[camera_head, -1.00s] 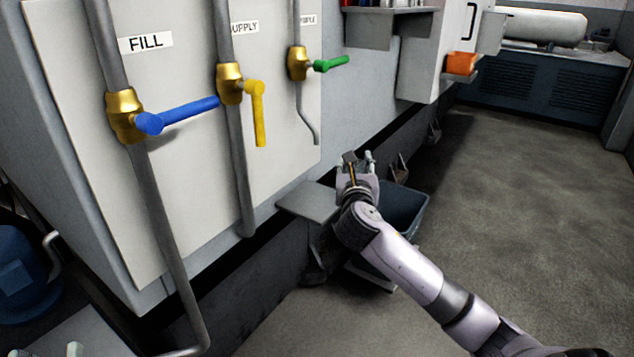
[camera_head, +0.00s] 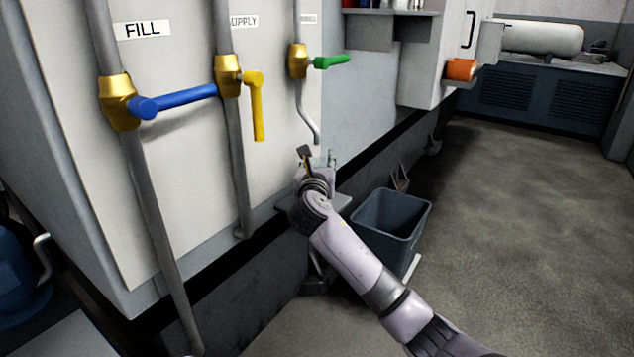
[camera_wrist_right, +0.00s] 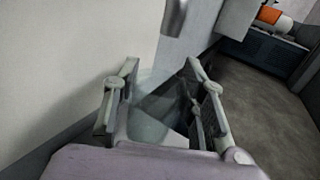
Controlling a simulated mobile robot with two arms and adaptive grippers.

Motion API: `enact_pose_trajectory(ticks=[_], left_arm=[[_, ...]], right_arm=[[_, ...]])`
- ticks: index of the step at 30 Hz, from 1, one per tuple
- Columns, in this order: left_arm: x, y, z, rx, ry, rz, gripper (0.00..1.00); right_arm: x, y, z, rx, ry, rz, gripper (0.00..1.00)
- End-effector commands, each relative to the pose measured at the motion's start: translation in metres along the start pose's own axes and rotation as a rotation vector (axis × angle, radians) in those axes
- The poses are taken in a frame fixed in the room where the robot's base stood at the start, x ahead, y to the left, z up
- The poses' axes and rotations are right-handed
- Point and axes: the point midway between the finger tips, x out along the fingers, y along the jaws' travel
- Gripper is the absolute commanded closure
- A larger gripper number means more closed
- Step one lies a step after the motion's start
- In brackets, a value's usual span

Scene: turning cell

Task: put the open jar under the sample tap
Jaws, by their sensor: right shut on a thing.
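The sample tap is the thin bent pipe (camera_head: 309,125) with a brass valve and green handle (camera_head: 331,62); its label is too small to read surely. Its open end also shows in the wrist view (camera_wrist_right: 174,16), top centre, beyond the fingers. My right gripper (camera_head: 318,160) is just below the pipe's lower end in the head view. In the wrist view it is shut on a clear jar (camera_wrist_right: 150,122), see-through and faint between the fingers. My left gripper is not in view.
A small grey ledge (camera_head: 343,203) sticks out from the panel below my right gripper. A dark bin (camera_head: 392,222) stands on the floor to its right. The blue handle (camera_head: 180,103) and yellow handle (camera_head: 258,108) jut out at left. Open floor lies at right.

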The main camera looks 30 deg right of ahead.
Motion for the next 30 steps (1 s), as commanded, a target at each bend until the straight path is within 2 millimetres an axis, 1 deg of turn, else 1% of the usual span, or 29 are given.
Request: enact_pose_trajectory(ticks=[4,9,15,22,23,30], left_arm=[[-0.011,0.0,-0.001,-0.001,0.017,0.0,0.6],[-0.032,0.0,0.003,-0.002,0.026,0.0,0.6],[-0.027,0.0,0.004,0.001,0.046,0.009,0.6],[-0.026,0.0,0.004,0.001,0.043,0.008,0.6],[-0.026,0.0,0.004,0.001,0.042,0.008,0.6],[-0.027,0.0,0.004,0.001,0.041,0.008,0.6]], right_arm=[[0.0,0.0,-0.018,0.0,0.003,0.0,0.89],[0.0,0.0,-0.051,0.0,0.003,0.001,0.89],[0.002,0.003,-0.051,0.001,0.001,0.0,0.89],[0.002,0.003,-0.051,-0.001,0.002,0.0,0.89],[0.002,0.003,-0.051,-0.001,0.002,0.0,0.6],[0.002,0.003,-0.051,-0.001,0.001,0.0,0.44]])
